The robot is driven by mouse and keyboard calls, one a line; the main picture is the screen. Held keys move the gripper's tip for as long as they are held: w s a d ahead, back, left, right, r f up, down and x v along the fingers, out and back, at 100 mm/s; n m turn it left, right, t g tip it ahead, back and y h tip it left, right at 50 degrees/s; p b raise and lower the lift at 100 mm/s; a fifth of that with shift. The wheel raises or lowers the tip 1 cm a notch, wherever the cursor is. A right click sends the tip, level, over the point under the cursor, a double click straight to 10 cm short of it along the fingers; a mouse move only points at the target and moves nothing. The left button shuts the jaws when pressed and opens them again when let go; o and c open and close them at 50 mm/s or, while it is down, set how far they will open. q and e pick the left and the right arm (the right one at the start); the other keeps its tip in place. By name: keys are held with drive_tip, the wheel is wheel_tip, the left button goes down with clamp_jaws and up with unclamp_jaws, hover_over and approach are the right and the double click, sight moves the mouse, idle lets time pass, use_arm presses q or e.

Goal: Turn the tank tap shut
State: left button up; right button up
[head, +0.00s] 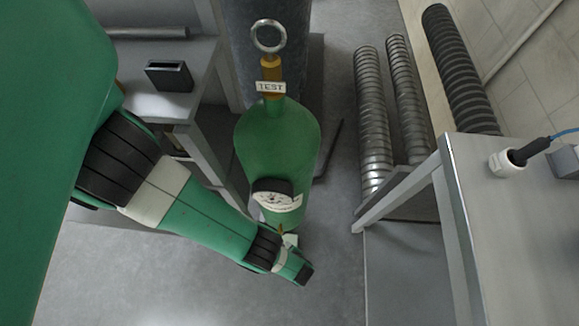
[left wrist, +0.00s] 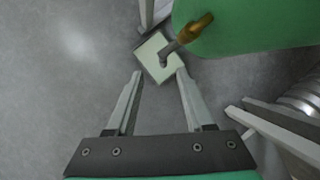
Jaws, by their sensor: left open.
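The green tank (head: 277,142) stands on the floor, with a ring on top and a TEST tag on its brass neck. Low on its front is the tap, a brass piece (left wrist: 194,29) with a grey bent spout, large in the left wrist view; a bit of the tap (head: 282,229) shows in the head view. A pale square plate (left wrist: 152,54) lies below the spout. My left gripper (left wrist: 159,76) is open and empty, its fingertips just short of the plate and spout, apart from the brass piece. In the head view its fingers are hidden behind the wrist. My right gripper is not in view.
A grey bench (head: 205,60) with a black holder (head: 169,77) stands left of the tank. A metal table (head: 520,230) stands at right, with ribbed hoses (head: 372,120) behind it. A dark cylinder is behind the tank. The floor (head: 110,270) in front is clear.

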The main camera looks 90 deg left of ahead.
use_arm(q)
drive_tip(key=b+x, duration=0.5)
drive_tip(key=x, duration=0.3)
drive_tip(key=shift+w+a+f, duration=0.1)
drive_tip(key=shift+f, duration=0.3)
drive_tip(key=shift+w+a+f, duration=0.1)
clamp_jaws()
idle(0.7)
